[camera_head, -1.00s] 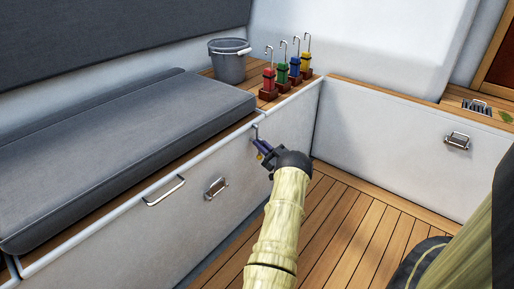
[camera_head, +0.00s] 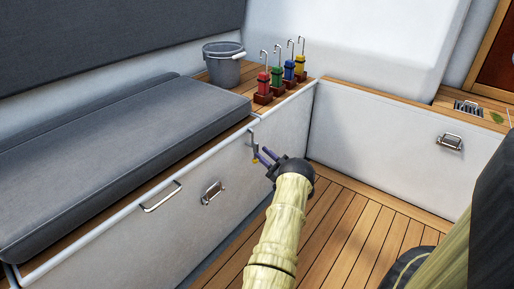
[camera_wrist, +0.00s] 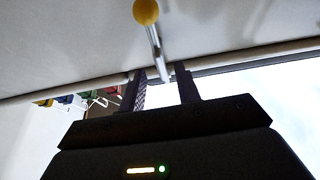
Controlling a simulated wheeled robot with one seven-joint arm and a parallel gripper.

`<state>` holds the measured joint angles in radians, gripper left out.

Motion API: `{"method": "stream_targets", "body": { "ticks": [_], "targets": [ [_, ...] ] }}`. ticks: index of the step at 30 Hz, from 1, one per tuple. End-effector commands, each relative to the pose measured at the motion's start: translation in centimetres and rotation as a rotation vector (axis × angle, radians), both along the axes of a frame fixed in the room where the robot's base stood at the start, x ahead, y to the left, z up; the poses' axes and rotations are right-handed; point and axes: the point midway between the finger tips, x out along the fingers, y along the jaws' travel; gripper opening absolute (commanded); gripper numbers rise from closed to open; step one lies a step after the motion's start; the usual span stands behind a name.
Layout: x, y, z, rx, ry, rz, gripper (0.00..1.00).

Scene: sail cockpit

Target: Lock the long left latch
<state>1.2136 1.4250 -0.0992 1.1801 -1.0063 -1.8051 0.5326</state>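The long latch (camera_head: 253,146) is a thin metal rod with a yellow ball knob (camera_wrist: 146,12). It is on the white bench front at the left, close to the bench's top edge, with its knob end hanging down. My gripper (camera_head: 264,156) is just right of the latch, with its two fingers spread and pointing at it. In the wrist view my gripper (camera_wrist: 161,80) is open, and the rod's far end shows in the gap between the fingertips. I cannot tell whether a finger touches the rod.
A silver latch (camera_head: 212,193) and a bar handle (camera_head: 161,196) are on the same bench front. Another silver latch (camera_head: 449,142) is on the right-hand panel. A grey bucket (camera_head: 222,66) and several coloured hooked items stand on the bench top.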

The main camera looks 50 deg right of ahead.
Motion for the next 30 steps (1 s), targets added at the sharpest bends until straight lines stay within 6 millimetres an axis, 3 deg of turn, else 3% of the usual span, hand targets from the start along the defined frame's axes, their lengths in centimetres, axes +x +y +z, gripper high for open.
{"method": "stream_targets", "body": {
  "ticks": [12, 18, 30],
  "targets": [
    [-7.8, 0.2, -3.0, 0.0, 0.001, -0.002, 0.33],
    [-10.7, 0.2, -4.3, -0.003, -0.001, -0.001, 0.33],
    [-11.6, 0.3, -4.8, -0.004, -0.001, 0.001, 0.33]
  ]
}}
